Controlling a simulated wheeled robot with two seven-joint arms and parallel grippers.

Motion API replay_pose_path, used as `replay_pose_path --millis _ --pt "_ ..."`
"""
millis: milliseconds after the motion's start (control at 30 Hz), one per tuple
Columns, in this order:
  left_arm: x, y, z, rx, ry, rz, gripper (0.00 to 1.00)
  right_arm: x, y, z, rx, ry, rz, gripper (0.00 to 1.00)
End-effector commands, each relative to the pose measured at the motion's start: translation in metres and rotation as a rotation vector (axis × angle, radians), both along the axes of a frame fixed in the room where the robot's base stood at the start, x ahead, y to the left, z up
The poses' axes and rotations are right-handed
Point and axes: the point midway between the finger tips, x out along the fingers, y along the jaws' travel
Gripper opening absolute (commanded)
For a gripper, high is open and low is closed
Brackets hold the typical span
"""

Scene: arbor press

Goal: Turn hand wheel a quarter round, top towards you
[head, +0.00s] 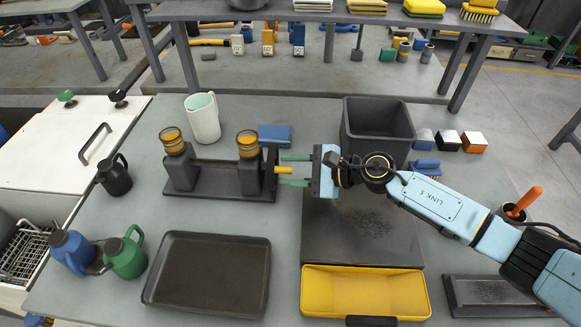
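A dark fixture with a flat base (215,187) and two posts topped with amber-brown round caps stands left of centre on the table. At its right end is a dark upright part (269,172), apparently the hand wheel seen nearly edge-on. My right gripper (293,170) reaches in from the right with two green fingers, one on the far side and one on the near side of the handle. The fingers are open, with gaps visible beside the handle. My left gripper is not in view.
A dark grey bin (378,128) stands behind my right gripper. A dark mat (362,238) and a yellow tray (364,293) lie in front. A black tray (208,273) lies front left. A white cup (203,118) and a blue block (275,135) stand behind the fixture.

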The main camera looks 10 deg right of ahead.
Motion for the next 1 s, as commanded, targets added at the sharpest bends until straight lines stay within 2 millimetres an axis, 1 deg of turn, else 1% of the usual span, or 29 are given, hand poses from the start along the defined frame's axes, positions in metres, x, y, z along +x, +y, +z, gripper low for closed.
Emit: replay_pose_path --millis 133,333,367,633,767,833,1000 --pt "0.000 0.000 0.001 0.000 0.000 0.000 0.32 0.002 0.005 -0.002 -0.001 0.001 0.000 0.38" --pt "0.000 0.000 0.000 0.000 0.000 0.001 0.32 0.002 0.005 -0.002 -0.001 0.001 0.000 0.38" --pt "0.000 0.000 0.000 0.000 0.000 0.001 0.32 0.002 0.005 -0.002 -0.001 0.001 0.000 0.36" --pt "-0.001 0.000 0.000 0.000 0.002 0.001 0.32 0.002 0.004 -0.002 -0.001 0.001 0.000 0.01" --pt "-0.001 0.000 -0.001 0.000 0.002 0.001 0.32 0.002 0.004 -0.002 -0.001 -0.001 0.000 0.00" --pt "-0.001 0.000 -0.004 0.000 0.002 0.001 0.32 0.001 0.004 -0.004 -0.004 -0.013 0.000 0.00" --pt "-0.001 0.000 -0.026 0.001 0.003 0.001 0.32 -0.001 0.005 -0.011 -0.020 -0.097 0.001 0.00"
